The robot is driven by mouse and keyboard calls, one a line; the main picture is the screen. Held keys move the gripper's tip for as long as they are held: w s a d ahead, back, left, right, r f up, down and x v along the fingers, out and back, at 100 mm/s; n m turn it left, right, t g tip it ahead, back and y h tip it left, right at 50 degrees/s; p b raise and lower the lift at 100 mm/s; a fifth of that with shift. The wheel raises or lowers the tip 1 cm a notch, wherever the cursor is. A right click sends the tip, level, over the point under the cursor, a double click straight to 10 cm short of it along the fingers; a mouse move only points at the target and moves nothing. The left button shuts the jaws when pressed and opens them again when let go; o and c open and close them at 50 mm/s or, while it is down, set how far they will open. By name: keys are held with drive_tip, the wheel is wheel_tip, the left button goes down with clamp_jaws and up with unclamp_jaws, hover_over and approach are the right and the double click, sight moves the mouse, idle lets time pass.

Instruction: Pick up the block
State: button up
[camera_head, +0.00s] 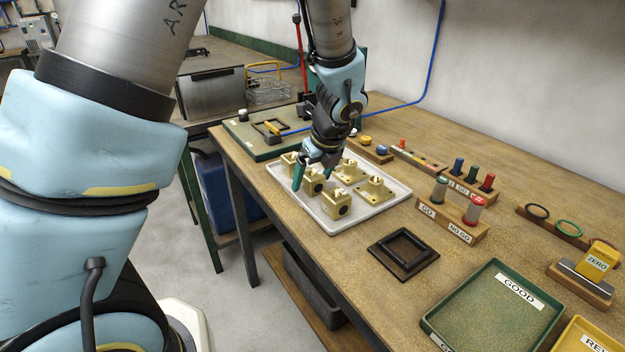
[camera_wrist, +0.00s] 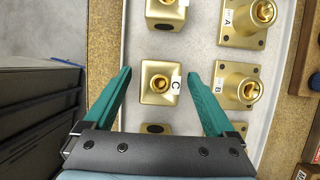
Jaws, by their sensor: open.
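Several brass blocks and flanged pieces stand on a white tray (camera_head: 326,222) on the workbench. In the wrist view a square brass block labelled C (camera_wrist: 159,82) sits between and just beyond the tips of my gripper (camera_wrist: 163,76). My gripper is open, its two teal fingers apart on either side of that block, with nothing held. In the head view my gripper (camera_head: 312,177) is over the left part of the tray, its fingers partly covering a block (camera_head: 313,181). Another block (camera_head: 337,204) stands at the tray's near side. Flanged pieces labelled A (camera_wrist: 243,22) and B (camera_wrist: 237,85) stand to the right.
A black square frame (camera_head: 403,253) lies in front of the tray. A GO/NO-GO gauge stand (camera_head: 449,222) is right of the tray. A green GOOD tray (camera_head: 494,310) and a yellow tray (camera_head: 588,338) are at the near right. The bench edge runs close left of the white tray.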

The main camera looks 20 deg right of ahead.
drive_tip(key=shift+w+f, duration=0.1)
drive_tip(key=shift+f, duration=0.15)
drive_tip(key=shift+c, duration=0.2)
clamp_jaws()
idle(0.4)
idle(0.3)
